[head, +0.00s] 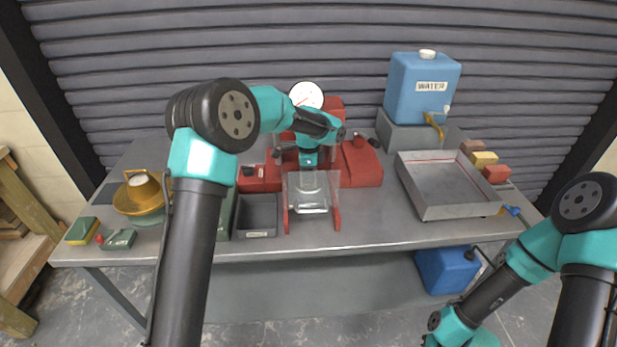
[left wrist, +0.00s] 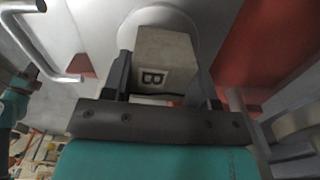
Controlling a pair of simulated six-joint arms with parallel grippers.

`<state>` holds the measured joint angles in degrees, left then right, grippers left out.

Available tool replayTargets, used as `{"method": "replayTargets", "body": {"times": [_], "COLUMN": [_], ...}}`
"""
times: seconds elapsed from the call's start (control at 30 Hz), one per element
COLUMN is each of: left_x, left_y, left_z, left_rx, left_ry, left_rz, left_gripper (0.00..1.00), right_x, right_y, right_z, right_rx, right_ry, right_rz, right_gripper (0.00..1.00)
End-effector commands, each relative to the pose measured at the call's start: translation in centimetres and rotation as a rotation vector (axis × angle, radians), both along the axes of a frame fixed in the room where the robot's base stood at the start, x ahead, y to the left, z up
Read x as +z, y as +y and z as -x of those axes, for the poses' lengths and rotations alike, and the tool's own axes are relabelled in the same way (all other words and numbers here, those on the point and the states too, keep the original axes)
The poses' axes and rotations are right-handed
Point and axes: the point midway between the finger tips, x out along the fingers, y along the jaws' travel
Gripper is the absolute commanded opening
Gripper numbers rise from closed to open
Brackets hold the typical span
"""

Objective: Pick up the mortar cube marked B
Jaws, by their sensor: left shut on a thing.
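The mortar cube marked B (left wrist: 165,52) shows in the left wrist view as a pale grey block with a black B on a white label. It is in front of a round pale plate (left wrist: 185,25); I cannot tell whether it touches it. My left gripper (left wrist: 163,78) is shut on the cube, one dark finger on each side. In the head view my left gripper (head: 309,166) reaches down in front of the red press (head: 359,163), behind a clear guard (head: 312,190). The cube cannot be made out there. My right arm is at the lower right, its gripper out of view.
A grey bin (head: 257,214) stands left of the press. A metal tray (head: 450,208) lies to the right, with coloured blocks (head: 484,159) beyond. A blue water container (head: 421,85) stands behind. A brass-coloured bowl (head: 139,197) is at the left.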

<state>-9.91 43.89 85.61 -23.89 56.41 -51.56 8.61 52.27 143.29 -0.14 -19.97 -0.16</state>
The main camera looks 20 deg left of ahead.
Motion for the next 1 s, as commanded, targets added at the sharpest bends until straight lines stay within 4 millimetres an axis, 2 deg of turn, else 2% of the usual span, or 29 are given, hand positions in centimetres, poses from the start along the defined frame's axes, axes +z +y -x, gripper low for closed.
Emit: {"method": "replayTargets", "body": {"times": [0.27,0.47,0.67,1.0], "left_x": [0.2,1.6,5.2,13.4], "left_y": [0.0,0.0,-0.1,0.0], "left_z": [0.0,-0.1,-0.1,-0.1], "left_rx": [0.0,0.0,0.0,0.001], "left_ry": [-0.001,-0.004,-0.004,-0.003], "left_rz": [0.0,0.0,0.001,0.001], "left_gripper": [0.21,0.21,0.21,0.21], "right_x": [0.0,0.0,0.0,0.0], "right_y": [0.0,0.0,0.0,0.0], "right_z": [0.0,0.0,0.0,0.0], "right_rx": [0.0,0.0,0.0,0.0], "right_ry": [0.0,0.0,0.0,0.0], "right_rz": [0.0,0.0,0.0,0.0], "right_gripper": [0.0,0.0,0.0,0.0]}}
